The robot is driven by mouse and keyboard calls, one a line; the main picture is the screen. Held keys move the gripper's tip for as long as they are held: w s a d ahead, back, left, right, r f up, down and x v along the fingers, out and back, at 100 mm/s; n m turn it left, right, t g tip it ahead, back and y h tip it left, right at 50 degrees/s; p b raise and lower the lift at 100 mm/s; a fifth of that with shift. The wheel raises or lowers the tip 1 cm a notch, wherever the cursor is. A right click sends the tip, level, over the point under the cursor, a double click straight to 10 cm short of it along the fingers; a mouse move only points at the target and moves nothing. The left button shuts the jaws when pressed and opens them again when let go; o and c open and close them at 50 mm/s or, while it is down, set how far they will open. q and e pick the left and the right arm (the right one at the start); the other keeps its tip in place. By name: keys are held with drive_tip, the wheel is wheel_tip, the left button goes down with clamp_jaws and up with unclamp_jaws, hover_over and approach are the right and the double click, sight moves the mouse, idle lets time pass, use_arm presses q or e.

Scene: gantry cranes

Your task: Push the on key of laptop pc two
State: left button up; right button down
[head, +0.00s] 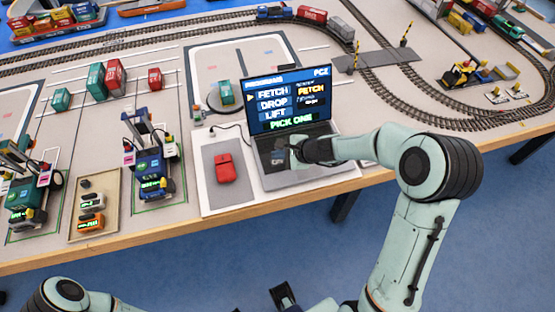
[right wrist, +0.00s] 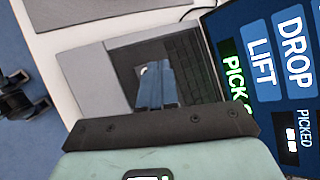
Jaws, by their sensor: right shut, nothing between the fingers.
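Laptop PC two (head: 290,105) stands open near the table's front edge. I cannot tell whether the tips touch the keys. I cannot make out the on key. A dark part at the bottom edge may be my left gripper (head: 283,296); its jaws are unclear.
A red mouse (head: 225,168) lies on a grey pad left of the laptop. Small crane models (head: 148,160) and a tray of controls (head: 92,212) stand farther left. Toy railway track curves behind and to the right. The table's front edge is just below the laptop.

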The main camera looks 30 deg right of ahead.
sight(279, 163)
wheel_tip(279, 163, up, 3)
drive_tip(key=p, duration=0.2)
drive_tip(key=shift+r+p, duration=0.15)
drive_tip(key=shift+p, duration=0.15)
use_arm(q)
drive_tip(key=r, duration=0.1)
drive_tip(key=w+r+p, duration=0.1)
drive_tip(key=r, duration=0.1)
drive_tip(key=w+r+p, duration=0.1)
drive_tip(key=r, duration=0.1)
use_arm(e)
wheel_tip(279, 163, up, 3)
drive_tip(key=shift+f, duration=0.15)
